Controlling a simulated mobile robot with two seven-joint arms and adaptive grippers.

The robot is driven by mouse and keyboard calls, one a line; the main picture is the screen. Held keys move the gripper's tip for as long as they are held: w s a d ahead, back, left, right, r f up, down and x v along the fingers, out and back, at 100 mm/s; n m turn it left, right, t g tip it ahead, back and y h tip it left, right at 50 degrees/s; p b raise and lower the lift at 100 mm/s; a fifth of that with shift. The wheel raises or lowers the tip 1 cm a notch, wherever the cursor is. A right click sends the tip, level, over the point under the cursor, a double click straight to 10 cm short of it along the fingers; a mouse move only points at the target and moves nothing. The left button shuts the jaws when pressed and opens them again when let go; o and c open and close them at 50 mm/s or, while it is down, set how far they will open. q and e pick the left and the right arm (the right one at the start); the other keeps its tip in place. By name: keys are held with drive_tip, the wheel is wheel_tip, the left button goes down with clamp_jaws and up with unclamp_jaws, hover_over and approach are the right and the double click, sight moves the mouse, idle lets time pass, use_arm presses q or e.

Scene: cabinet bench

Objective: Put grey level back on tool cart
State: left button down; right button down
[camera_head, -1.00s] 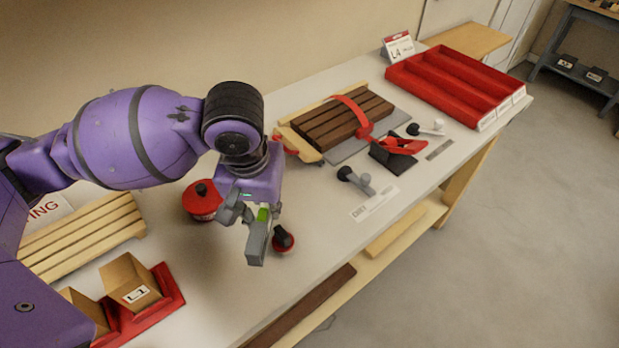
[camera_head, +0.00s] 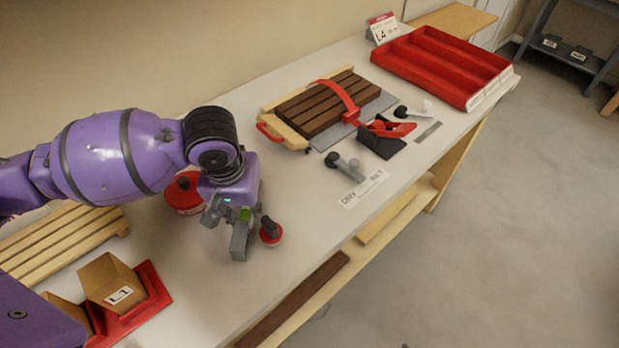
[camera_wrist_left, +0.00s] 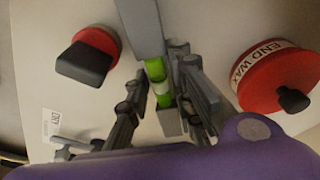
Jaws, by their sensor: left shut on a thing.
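The grey level (camera_head: 240,241), a short bar with a green vial, is in my left gripper (camera_head: 229,213). In the left wrist view the fingers (camera_wrist_left: 163,82) are shut around the level (camera_wrist_left: 140,25) near its green part. The gripper and level are over the bench, between a red tin and a red-and-black knobbed tool; the head view does not clearly show whether the level touches the bench top. A grey shelved stand (camera_head: 547,42) at the far upper right, perhaps the tool cart, is only partly seen. My right gripper is not in view.
The red tin (camera_head: 184,195) and knobbed tool (camera_head: 271,232) stand close to the gripper. A clamped slatted board (camera_head: 325,105), a plane (camera_head: 385,138) and a red tray (camera_head: 440,65) lie further along the bench. Cardboard bins (camera_head: 112,283) are at lower left. Floor at right is clear.

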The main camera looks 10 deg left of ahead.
use_arm(q)
drive_tip(key=c, duration=1.5)
unclamp_jaws()
drive_tip(key=shift+f, duration=0.15)
drive_tip(key=shift+c, duration=0.2)
